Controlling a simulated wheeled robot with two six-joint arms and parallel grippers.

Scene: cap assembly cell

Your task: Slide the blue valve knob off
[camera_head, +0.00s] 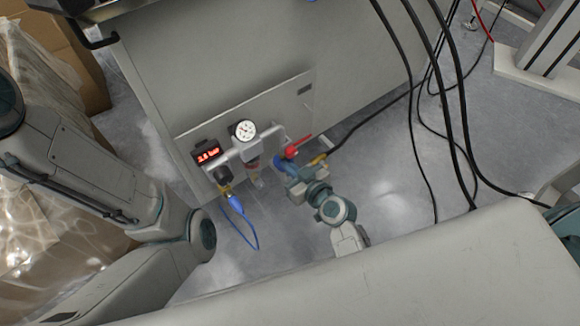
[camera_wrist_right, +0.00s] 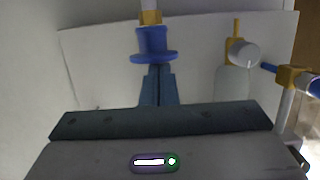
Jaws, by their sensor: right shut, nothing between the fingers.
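The blue valve knob (camera_wrist_right: 153,42) shows at the top centre of the right wrist view, with a wide flange at its lower end and a brass fitting (camera_wrist_right: 150,17) above it. My right gripper (camera_wrist_right: 158,70) is shut and empty, its fingertips just at the flange. I cannot tell whether they touch it. In the head view my right gripper (camera_head: 286,166) is at the right end of the panel's pipework, where it and the red handle hide most of the knob. My left arm comes in at the left, but its gripper is not in view.
A gauge (camera_head: 243,130), a red digital display (camera_head: 207,155) and a blue hose (camera_head: 247,226) are left of my right gripper on the grey cabinet (camera_head: 240,60). A red lever (camera_head: 300,142) stands close by. Black cables (camera_head: 412,100) hang at the right.

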